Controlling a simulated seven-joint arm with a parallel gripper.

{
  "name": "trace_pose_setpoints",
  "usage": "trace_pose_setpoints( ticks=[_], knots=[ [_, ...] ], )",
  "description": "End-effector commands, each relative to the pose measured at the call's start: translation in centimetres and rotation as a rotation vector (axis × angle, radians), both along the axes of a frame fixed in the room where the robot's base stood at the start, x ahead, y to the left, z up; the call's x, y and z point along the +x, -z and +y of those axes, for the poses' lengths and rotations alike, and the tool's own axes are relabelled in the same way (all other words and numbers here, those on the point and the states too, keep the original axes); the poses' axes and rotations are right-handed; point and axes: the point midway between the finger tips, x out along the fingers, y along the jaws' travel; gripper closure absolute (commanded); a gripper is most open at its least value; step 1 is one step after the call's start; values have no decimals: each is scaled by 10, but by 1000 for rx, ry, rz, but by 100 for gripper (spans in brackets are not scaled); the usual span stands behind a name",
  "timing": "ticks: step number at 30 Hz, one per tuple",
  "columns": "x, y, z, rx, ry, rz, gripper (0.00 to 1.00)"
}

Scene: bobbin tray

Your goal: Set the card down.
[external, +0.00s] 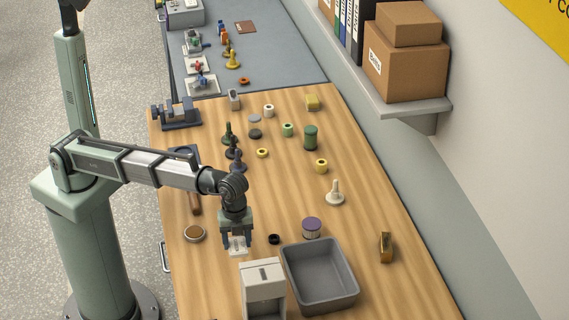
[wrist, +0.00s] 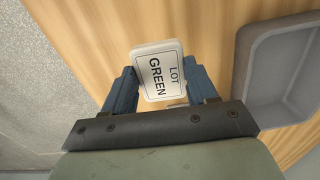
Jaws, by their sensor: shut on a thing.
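A white card (wrist: 158,72) with the printed words "LOT GREEN" is held between the two blue fingers of my gripper (wrist: 160,90) in the wrist view. In the external view my gripper (external: 237,243) points down with the card (external: 237,244) between its fingertips. It is over the near part of the wooden table (external: 370,275), just behind the pale box. I cannot tell whether the card touches the table.
A pale box (external: 262,275) stands close in front of my gripper, with a grey bin (external: 348,300) to its right. A small black ring (external: 274,239), a purple-topped spool (external: 312,227) and a round brown-topped dish (external: 194,233) are nearby. Several spools stand farther back.

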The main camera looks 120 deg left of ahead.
Motion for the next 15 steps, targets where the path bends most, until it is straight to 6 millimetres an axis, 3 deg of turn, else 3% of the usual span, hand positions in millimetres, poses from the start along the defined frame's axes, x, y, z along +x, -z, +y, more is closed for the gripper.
trace_pose_setpoints(
  ticks=[6, 15],
  knots=[
    [23, -1, 76, 0, -164, 0, 72],
    [39, -3, 189, 0, -402, 0, 72]
  ],
)
